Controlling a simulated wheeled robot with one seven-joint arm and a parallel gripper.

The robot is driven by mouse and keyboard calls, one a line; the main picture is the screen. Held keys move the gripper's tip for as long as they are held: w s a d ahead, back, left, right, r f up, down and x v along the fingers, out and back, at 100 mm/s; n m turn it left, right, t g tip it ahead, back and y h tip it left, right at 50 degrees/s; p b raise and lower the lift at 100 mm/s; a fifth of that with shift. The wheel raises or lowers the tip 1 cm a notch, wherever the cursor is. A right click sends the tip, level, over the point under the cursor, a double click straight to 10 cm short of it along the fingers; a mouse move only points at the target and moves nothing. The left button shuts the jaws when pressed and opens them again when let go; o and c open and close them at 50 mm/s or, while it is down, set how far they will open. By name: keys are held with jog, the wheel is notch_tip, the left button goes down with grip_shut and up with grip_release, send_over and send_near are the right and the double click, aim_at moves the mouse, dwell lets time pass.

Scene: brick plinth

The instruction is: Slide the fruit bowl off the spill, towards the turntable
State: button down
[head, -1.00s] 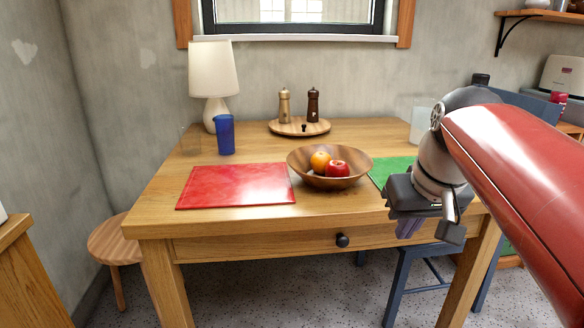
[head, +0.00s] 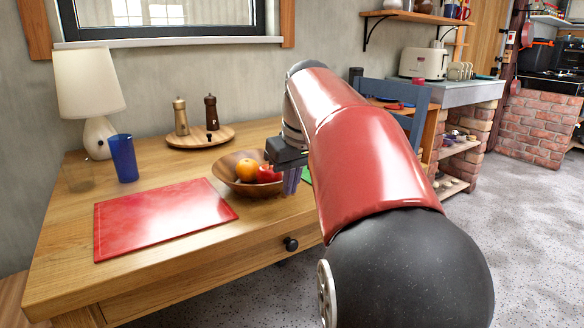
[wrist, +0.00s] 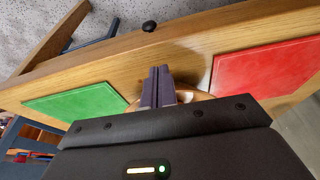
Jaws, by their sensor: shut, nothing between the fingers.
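The wooden fruit bowl (head: 229,182), holding an orange (head: 246,169) and a red apple (head: 268,174), stands on the table behind the red mat's right end. My gripper (head: 291,181) is shut and empty, its purple fingers pointing down at the bowl's right side. I cannot tell whether they touch it. In the wrist view the shut fingers (wrist: 157,86) cover part of the bowl (wrist: 200,95). The round wooden turntable (head: 188,142) stands further back, left of the bowl, bearing two mills and a small dark knob. No spill shows.
A red mat (head: 160,219) lies at front left and a green mat (wrist: 85,103) on the bowl's other side. A blue cup (head: 124,158), a clear glass (head: 79,178) and a lamp (head: 90,90) stand at left. Bare wood lies between bowl and turntable.

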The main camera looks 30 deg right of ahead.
jog(key=w+f, duration=0.2)
jog(key=w, duration=0.1)
jog(key=shift+w, duration=0.15)
jog(key=shift+w+p, duration=0.3)
jog(key=shift+w, duration=0.4)
